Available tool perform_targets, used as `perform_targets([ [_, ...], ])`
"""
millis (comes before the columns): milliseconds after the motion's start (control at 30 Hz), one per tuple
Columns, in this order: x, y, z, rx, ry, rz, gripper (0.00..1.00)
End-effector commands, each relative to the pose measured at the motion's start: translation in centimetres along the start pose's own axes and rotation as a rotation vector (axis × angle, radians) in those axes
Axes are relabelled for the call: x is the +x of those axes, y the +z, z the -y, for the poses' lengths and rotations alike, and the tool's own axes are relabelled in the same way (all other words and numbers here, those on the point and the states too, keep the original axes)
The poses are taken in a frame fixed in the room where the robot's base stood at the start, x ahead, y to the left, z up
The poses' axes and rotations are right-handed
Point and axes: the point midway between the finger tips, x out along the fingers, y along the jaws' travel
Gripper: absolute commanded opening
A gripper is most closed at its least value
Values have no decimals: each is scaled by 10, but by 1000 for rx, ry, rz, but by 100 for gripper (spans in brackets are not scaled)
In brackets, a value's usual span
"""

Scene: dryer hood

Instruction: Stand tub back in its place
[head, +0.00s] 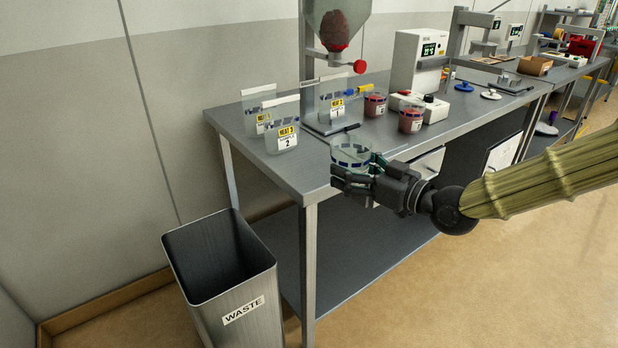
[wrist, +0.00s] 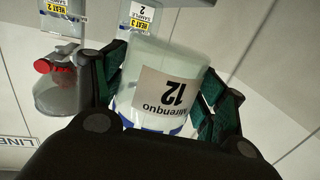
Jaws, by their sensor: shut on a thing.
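A clear tub (head: 350,143) with a blue band is between the fingers of my gripper (head: 356,170), by the front edge of the bench. My gripper is shut on it. Two similar tubs with reddish contents, one (head: 375,104) farther back and one (head: 411,121) to the right, stand on the bench.
Clear labelled holders (head: 282,138) stand on the bench's left part (head: 305,172). A hopper (head: 334,30) with a red knob (head: 360,67) hangs behind. A white instrument (head: 413,65) stands farther back. A waste bin (head: 235,290) is on the floor at left.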

Motion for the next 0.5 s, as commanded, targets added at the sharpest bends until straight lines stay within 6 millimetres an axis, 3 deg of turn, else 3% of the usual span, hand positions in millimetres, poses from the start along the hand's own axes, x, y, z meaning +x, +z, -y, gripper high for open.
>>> perform_targets([
  [167, 21, 1, -4, 0, -4, 2, 39],
  [500, 89, 4, -20, 0, -3, 1, 39],
])
